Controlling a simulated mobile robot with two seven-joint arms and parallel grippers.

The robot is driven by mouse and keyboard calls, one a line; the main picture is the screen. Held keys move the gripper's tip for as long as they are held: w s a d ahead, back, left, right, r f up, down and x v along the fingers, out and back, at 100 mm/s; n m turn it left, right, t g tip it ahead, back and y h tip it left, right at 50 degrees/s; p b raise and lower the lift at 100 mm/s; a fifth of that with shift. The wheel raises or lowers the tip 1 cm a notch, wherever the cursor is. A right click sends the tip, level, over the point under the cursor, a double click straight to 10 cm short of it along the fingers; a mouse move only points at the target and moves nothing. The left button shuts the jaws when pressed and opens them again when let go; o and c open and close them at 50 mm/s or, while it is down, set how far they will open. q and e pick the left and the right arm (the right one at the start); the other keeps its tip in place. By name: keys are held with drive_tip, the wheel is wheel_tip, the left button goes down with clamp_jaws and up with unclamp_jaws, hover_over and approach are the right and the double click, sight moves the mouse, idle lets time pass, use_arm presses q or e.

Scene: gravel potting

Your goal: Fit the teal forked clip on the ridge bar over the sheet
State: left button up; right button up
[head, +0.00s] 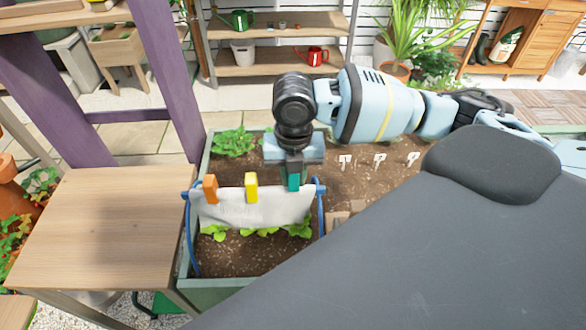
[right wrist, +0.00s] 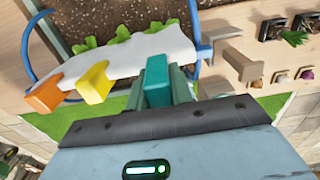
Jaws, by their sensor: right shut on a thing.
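The teal forked clip (head: 294,180) is between the fingers of my right gripper (head: 292,165), which is shut on it. It also shows in the right wrist view (right wrist: 157,80). The clip is upright at the right part of the white sheet (head: 262,212), at its top edge; I cannot tell whether its fork is around the bar. The sheet hangs over the ridge bar, which it mostly hides; a bar end (head: 319,189) shows at the right. An orange clip (head: 210,188) and a yellow clip (head: 251,187) sit on the sheet's top edge further left. My left gripper is out of view.
Blue hoops (head: 190,240) hold the bar over a green planter (head: 215,290) with soil and leafy plants. White markers (head: 380,159) stand in the soil behind. A wooden table (head: 95,220) is at the left, beside a purple post (head: 165,80).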

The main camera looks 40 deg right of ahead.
drive_tip(key=shift+f, duration=0.75)
idle(0.5)
drive_tip(key=o, duration=0.9)
wheel_tip(320, 180, up, 8)
drive_tip(key=shift+f, duration=0.1)
